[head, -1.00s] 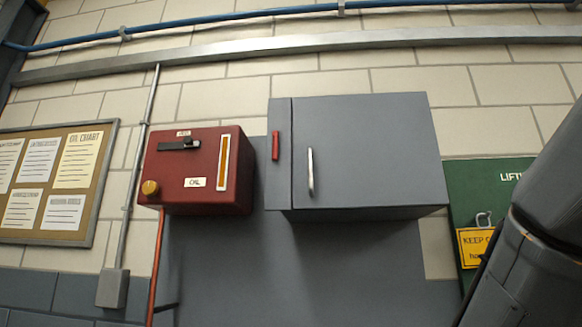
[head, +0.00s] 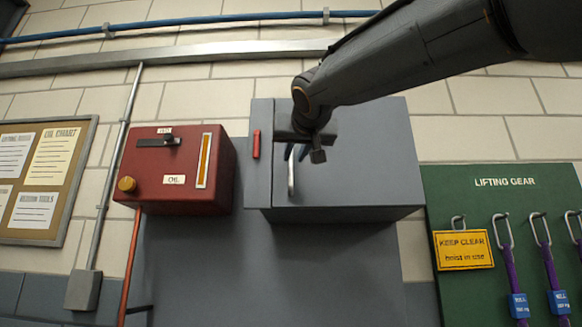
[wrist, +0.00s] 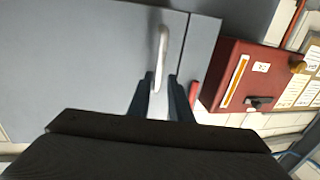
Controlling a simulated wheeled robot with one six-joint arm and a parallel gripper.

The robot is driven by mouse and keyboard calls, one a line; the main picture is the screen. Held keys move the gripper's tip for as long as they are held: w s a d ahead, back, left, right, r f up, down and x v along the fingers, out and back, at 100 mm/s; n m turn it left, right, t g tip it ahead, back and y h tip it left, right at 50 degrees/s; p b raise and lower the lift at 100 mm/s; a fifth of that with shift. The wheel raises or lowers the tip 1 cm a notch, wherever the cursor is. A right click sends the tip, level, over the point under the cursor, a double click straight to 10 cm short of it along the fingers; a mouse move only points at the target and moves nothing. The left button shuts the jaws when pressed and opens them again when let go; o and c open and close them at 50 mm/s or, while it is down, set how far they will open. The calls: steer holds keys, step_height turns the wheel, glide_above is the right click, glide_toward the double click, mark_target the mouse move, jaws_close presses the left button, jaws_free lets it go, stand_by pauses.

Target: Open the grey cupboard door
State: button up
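The grey cupboard (head: 355,170) hangs on the wall, and its door looks closed. A silver upright bar handle (head: 291,177) is near the door's left edge; in the wrist view the handle (wrist: 162,55) runs between my fingers. My gripper (head: 297,152) is at the upper part of the handle, with my arm coming in from the upper right. In the wrist view my gripper (wrist: 160,98) is open, one dark finger on each side of the handle with small gaps visible. Whether it touches the door is unclear. My wrist hides the door's upper left area.
A red oil box (head: 178,170) is on the wall left of the cupboard. A small red strip (head: 256,144) is on the panel beside the door. A green lifting gear board (head: 500,205) with hooks and purple slings is at right.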

mark_target(291, 164)
steer(key=w, duration=0.2)
steer(key=w+p, duration=0.1)
steer(key=w, duration=0.1)
steer(key=w+a+p, duration=0.1)
steer(key=w, duration=0.2)
steer(key=shift+a+f, duration=0.1)
jaws_close()
